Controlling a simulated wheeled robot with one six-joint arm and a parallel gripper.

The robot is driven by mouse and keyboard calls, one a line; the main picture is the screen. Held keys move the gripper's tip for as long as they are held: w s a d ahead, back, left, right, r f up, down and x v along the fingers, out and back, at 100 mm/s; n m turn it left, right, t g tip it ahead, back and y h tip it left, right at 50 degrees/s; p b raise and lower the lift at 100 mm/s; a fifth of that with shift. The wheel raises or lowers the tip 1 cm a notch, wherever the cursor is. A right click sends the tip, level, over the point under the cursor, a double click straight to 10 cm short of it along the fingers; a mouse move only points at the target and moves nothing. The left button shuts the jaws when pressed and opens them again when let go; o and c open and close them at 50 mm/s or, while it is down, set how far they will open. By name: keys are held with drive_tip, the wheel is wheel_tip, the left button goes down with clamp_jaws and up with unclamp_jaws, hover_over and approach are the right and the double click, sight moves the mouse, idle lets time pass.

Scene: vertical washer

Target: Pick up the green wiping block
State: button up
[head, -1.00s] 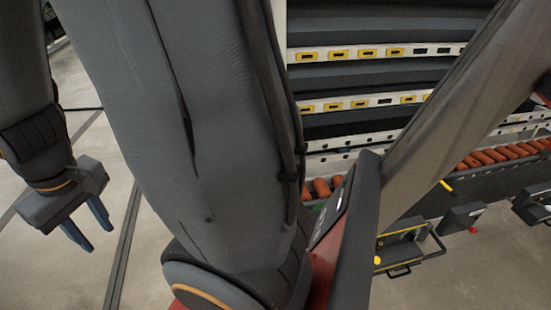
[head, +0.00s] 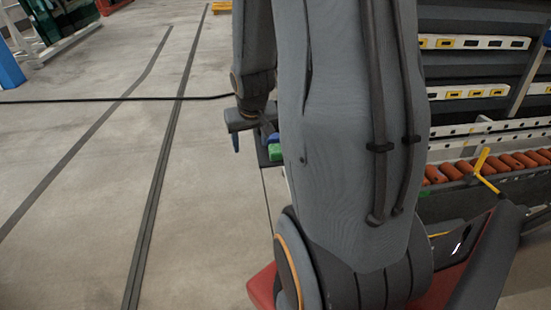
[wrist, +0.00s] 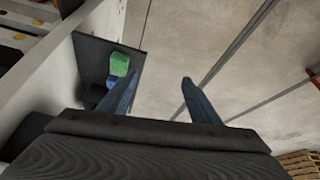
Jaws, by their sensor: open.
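The green wiping block (wrist: 119,64) lies on a dark shelf (wrist: 92,52) in the wrist view. A blue block (wrist: 111,82) is beside it, partly hidden by my left finger. My gripper (wrist: 160,77) is open and empty. Its left finger overlaps the shelf in view, close to the green block, and its right finger is over bare floor. In the head view, the green block (head: 275,152) and blue block (head: 273,138) show just left of my arm, beside my gripper (head: 236,143). My arm hides part of the shelf there.
A white machine wall (wrist: 50,80) borders the shelf in the wrist view. In the head view, a roller conveyor with orange rollers (head: 505,163) runs at the right. Open floor (head: 90,200) lies to the left, with a dark cable (head: 110,100) across it.

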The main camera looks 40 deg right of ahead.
drive_tip(key=m+t+h+b, duration=0.1)
drive_tip(key=m+b, duration=0.1)
approach(275, 149)
drive_tip(key=shift+x, duration=4.25)
drive_tip(key=shift+d, duration=0.1)
drive_tip(key=c, duration=1.2)
wheel_tip(275, 149, up, 10)
drive_tip(key=p, duration=0.3)
